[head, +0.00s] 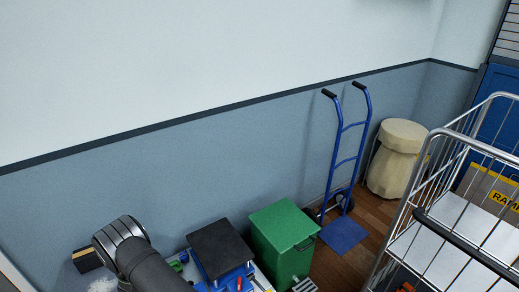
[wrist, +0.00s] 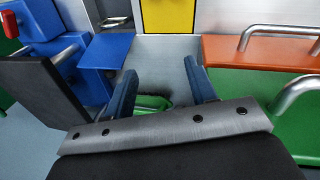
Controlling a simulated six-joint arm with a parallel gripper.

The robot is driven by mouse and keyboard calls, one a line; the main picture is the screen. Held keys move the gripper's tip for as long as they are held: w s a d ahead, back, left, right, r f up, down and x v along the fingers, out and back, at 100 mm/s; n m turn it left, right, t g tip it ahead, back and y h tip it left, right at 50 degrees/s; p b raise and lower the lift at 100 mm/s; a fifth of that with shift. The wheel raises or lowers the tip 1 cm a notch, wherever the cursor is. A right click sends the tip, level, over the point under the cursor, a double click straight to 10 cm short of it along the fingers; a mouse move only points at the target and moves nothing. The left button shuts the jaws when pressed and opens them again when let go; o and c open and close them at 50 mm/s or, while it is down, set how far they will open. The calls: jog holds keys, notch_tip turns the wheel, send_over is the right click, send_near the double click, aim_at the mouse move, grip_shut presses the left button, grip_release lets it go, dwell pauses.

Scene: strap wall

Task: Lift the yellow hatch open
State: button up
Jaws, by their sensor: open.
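A flat yellow panel, which looks like the yellow hatch (wrist: 178,15), shows at the top of the wrist view, cut off by the picture edge. It has a dark edge along its lower side. I cannot tell its handle or hinge from here. My gripper (wrist: 161,68) is open, with two blue fingers apart and nothing held between them. The fingers point toward the yellow panel, and a grey surface lies between them and it. In the head view I cannot make out the hatch or the fingers.
In the wrist view, a blue box (wrist: 107,50) stands left and an orange-topped green box (wrist: 260,52) with metal handles right. A small green item (wrist: 152,102) shows between the fingers. The head view shows a green bin (head: 284,232), a blue hand truck (head: 345,160) and a wire cage (head: 440,190).

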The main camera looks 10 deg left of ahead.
notch_tip(320, 180, down, 11)
jog(key=w+d, duration=0.1)
jog(key=shift+w+r, duration=0.2)
jog(key=shift+w, duration=0.1)
dwell(0.4)
notch_tip(320, 180, up, 17)
jog(key=s+a, duration=0.2)
jog(key=s, duration=0.1)
notch_tip(320, 180, down, 17)
jog(key=w+d, duration=0.2)
jog(key=w, duration=0.1)
jog(key=s+d+f, duration=0.4)
jog(key=d, duration=0.1)
jog(key=shift+s+f, duration=0.1)
jog(key=shift+s, duration=0.25)
jog(key=shift+s+d+f, duration=0.1)
jog(key=shift+s+f, duration=0.05)
jog(key=shift+f, duration=0.15)
jog(key=shift+r, duration=0.3)
